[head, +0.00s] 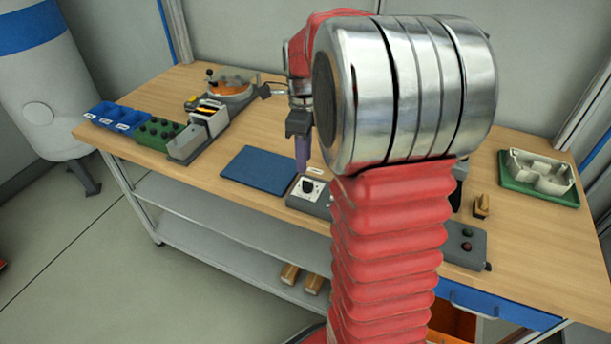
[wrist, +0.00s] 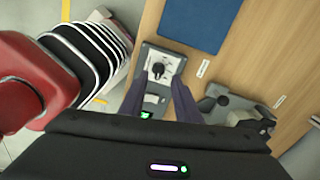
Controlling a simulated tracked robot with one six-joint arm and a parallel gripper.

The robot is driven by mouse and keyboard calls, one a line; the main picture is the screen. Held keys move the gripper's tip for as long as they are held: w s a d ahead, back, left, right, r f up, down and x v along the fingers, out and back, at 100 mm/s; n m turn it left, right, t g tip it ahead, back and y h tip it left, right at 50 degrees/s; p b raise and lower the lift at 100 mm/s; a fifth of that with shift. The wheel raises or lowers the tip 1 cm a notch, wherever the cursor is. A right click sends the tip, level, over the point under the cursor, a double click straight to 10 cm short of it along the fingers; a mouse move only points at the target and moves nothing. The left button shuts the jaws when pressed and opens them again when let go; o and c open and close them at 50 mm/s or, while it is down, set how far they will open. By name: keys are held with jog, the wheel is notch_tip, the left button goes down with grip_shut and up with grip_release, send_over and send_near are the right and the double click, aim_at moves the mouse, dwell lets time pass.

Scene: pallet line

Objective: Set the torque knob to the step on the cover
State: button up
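The torque knob (head: 307,187) is a black dial on a white plate, on a small grey box (head: 320,208) at the bench's front edge. In the wrist view the knob (wrist: 157,70) lies just beyond my fingertips, with its box (wrist: 145,53) around it. My gripper (head: 302,165) points down above and slightly behind the box in the head view. In the wrist view my gripper (wrist: 157,88) has its two purple-grey fingers apart with nothing between them. A pale cast cover-like part (head: 540,172) sits on a green tray at the right. The markings are too small to read.
A blue mat (head: 259,170) lies left of the box. A dark grey fixture (wrist: 232,107) is beside the box. My arm hides the bench's middle. A button box (head: 465,245) stands at front right.

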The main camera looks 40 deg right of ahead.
aim_at(304, 181)
notch_tip(304, 181, down, 7)
jog(key=shift+f, duration=0.2)
jog(key=shift+c, duration=0.3)
grip_shut()
jog(key=shift+d, duration=0.1)
dwell(0.3)
